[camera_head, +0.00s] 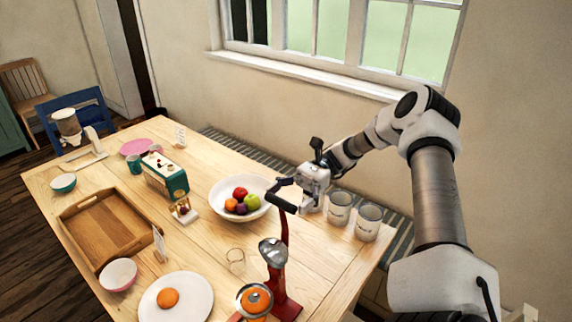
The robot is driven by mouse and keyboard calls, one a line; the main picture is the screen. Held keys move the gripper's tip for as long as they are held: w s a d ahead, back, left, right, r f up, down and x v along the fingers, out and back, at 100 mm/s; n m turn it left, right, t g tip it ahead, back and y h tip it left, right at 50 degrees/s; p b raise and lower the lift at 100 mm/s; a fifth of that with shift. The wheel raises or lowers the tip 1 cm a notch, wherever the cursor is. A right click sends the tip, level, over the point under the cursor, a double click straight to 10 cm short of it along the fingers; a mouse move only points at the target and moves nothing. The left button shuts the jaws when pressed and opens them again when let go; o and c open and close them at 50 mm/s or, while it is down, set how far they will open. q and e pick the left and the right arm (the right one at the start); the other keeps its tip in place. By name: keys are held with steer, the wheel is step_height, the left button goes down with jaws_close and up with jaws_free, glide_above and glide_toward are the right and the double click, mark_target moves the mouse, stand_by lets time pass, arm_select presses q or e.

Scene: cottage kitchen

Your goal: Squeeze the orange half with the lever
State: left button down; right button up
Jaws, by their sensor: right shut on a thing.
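A red lever press (286,305) stands at the table's front edge. An orange half (257,299), cut face up, sits in its lower holder, and the metal pressing cone (272,251) is above and apart from it. The red lever (285,232) points up and ends in a black handle (281,203). My right gripper (280,192) is shut on this handle, with the arm reaching in from the right. Another orange piece (168,298) lies on a white plate (203,287) to the left. My left gripper is out of view.
A fruit bowl (222,206) stands just left of my right gripper, and two metal canisters (367,222) stand close on its right. A pink bowl (119,274), wooden tray (75,238) and teal toaster (164,177) are further left. The window wall is behind.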

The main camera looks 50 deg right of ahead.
steer(key=shift+f, duration=0.3)
steer(key=o, duration=1.5)
steer(key=shift+o, duration=0.2)
steer(key=shift+d, duration=0.1)
steer(key=shift+r, duration=0.1)
step_height(320, 180, up, 10)
steer(key=shift+w, duration=0.1)
